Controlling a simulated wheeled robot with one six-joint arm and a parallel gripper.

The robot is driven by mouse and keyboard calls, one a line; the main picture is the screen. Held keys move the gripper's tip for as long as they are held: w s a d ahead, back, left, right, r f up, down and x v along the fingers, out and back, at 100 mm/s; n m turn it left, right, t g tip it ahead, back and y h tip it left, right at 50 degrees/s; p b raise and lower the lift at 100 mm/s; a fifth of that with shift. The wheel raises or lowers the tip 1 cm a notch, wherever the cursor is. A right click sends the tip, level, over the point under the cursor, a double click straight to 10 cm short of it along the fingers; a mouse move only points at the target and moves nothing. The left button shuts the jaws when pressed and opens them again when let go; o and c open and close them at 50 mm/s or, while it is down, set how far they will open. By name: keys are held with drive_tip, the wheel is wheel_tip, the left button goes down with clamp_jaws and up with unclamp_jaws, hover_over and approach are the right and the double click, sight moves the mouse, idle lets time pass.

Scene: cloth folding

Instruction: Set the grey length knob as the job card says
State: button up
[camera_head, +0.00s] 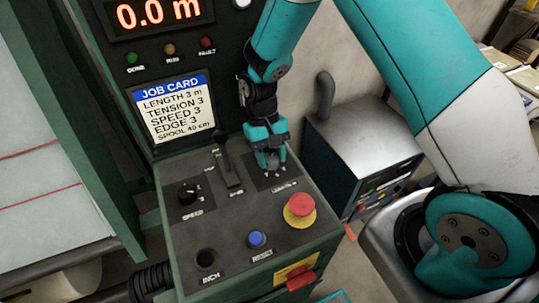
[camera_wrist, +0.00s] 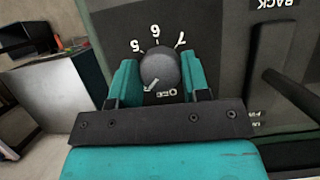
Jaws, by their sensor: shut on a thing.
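My gripper (camera_head: 270,158) points down at the right rear of the control panel and is shut on the grey length knob (camera_wrist: 160,66). In the wrist view, one teal finger is on each side of the knob. The knob's pale pointer mark faces the lower left of that picture. Digits 5, 6 and 7 show upside down above the knob, and small lettering below it is partly legible. The digit at the pointer is unclear. In the head view the gripper mostly hides the knob. The job card (camera_head: 172,108) reads LENGTH 3 m.
The display (camera_head: 158,13) reads 0.0 m. A lever (camera_head: 225,160) stands just left of my gripper. A black speed knob (camera_head: 188,192), blue button (camera_head: 256,239), red mushroom button (camera_head: 300,205) and black inch button (camera_head: 206,259) share the panel. A metal cabinet (camera_head: 365,140) stands to the right.

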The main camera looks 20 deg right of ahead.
sight(271, 157)
drive_tip(key=o, duration=0.9)
wheel_tip(271, 157, up, 20)
drive_tip(key=b, duration=0.3)
drive_tip(key=s+a+r+n+t+y, duration=0.1)
drive_tip(key=s+a+n+t+y, duration=0.1)
drive_tip(key=s, duration=0.7)
drive_tip(key=s+a+r+n+t+y, duration=0.1)
drive_tip(key=s+a+n+t+y, duration=0.1)
drive_tip(key=s+n, duration=0.3)
drive_tip(key=s+a, duration=0.1)
drive_tip(key=s, duration=0.3)
drive_tip(key=shift+s+r+t, duration=0.2)
drive_tip(key=shift+r+t, duration=0.05)
drive_tip(key=shift+t, duration=0.05)
